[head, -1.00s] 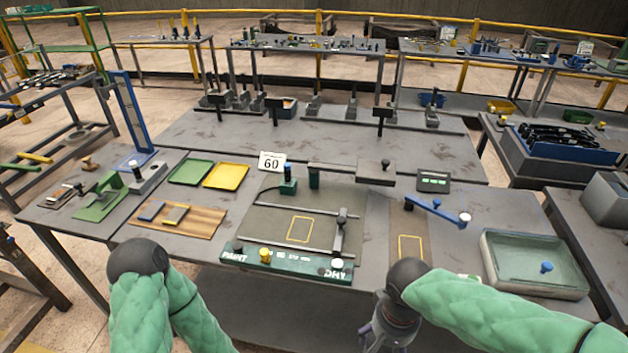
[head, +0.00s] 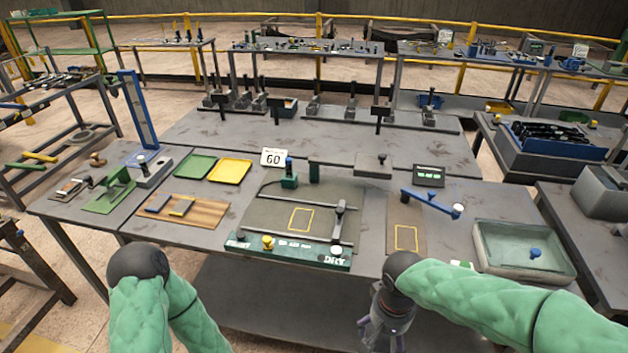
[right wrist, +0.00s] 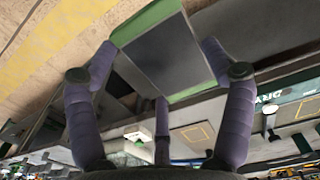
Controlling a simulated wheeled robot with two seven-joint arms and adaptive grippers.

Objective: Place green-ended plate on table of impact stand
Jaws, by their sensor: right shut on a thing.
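The green-ended plate (right wrist: 165,55) shows in the right wrist view as a dark grey panel with a green strip at each end. My right gripper (right wrist: 160,75) is shut on it, with purple fingers at its sides. In the head view this gripper (head: 382,335) hangs low in front of the bench edge, and the plate cannot be made out there. A tall blue column on a blue base, which looks like the impact stand (head: 138,115), stands at the bench's left back. My left arm shows at lower left, but its gripper is out of view.
Beside the blue column is a grey block with a knob (head: 152,170). Green (head: 195,166) and yellow (head: 230,171) trays, a wooden board (head: 205,213) and a PAINT/DRY fixture (head: 290,251) lie on the bench. A blue swing arm (head: 430,201) and glassy basin (head: 495,262) are at right.

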